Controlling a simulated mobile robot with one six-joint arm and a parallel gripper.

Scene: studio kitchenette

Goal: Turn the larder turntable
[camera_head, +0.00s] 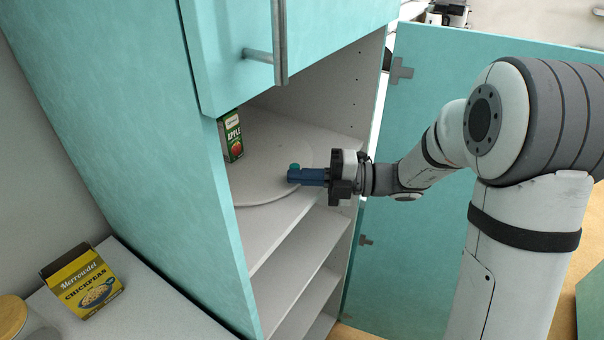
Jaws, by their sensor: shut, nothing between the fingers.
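The larder turntable (265,181) is a flat, light grey round disc on a shelf inside the teal cupboard. Its left part is hidden by the cupboard's side wall. A green apple juice carton (232,137) stands upright on it at the left, partly cut off by the wall. My gripper (292,176), with blue fingers, is shut above the disc's right part. A small teal-green round thing shows at its fingertips, and I cannot tell whether it is a knob on the disc or part of the gripper. Whether the fingertips touch the disc is unclear.
The teal cupboard door (415,250) stands open at the right, behind my arm. An upper teal door with a metal handle (257,55) hangs above the opening. Lower shelves (295,285) look empty. A yellow chickpeas box (85,284) and a wooden-lidded jar (12,315) stand on the left counter.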

